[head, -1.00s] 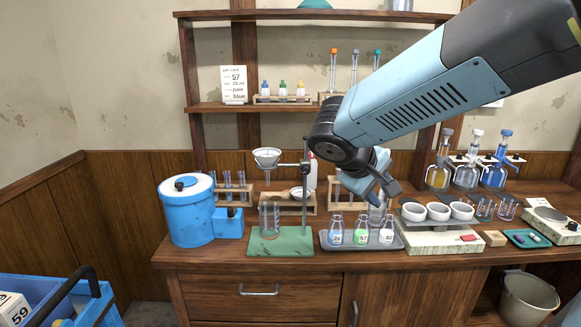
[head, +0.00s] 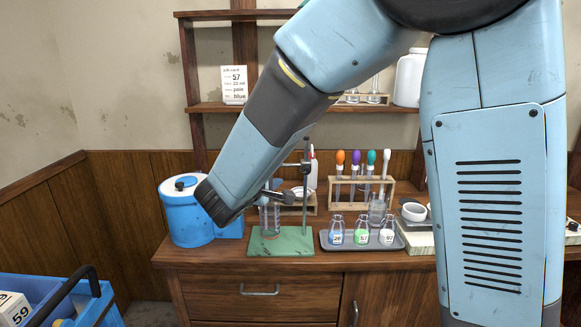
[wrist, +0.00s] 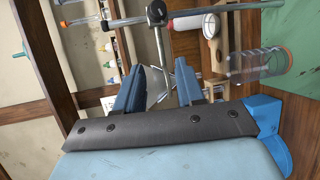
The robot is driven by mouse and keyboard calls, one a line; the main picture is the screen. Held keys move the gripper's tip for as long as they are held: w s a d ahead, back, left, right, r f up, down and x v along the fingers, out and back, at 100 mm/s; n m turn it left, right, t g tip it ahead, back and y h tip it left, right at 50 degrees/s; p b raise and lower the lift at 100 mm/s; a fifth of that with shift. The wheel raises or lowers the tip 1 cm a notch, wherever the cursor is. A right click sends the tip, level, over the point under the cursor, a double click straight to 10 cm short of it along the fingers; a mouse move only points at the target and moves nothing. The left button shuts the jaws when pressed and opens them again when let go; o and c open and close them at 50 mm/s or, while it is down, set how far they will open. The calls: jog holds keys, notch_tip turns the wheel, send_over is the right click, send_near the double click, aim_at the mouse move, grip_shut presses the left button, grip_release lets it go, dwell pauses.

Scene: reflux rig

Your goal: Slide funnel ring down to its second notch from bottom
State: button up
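The green-based stand (head: 290,246) has an upright rod (head: 306,190) with a dark clamp (head: 304,165) near its upper part. The clamp also shows at the top of the wrist view (wrist: 156,12), with the ring's side arm (wrist: 162,45) running from it toward my fingers. My forearm hides the funnel and most of the ring in the head view. My gripper (wrist: 157,78) is open in the wrist view, its two blue fingers apart on either side of the ring's side arm and white outlines. Contact cannot be told. A clear beaker (head: 269,218) stands on the base below.
A blue tub (head: 184,232) stands left of the stand. A tray (head: 396,245) with small labelled flasks stands to its right. My arm hides much of the shelf.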

aim_at(291, 166)
jog(key=x, duration=1.1)
jog(key=shift+f, duration=0.1)
grip_shut()
dwell(0.3)
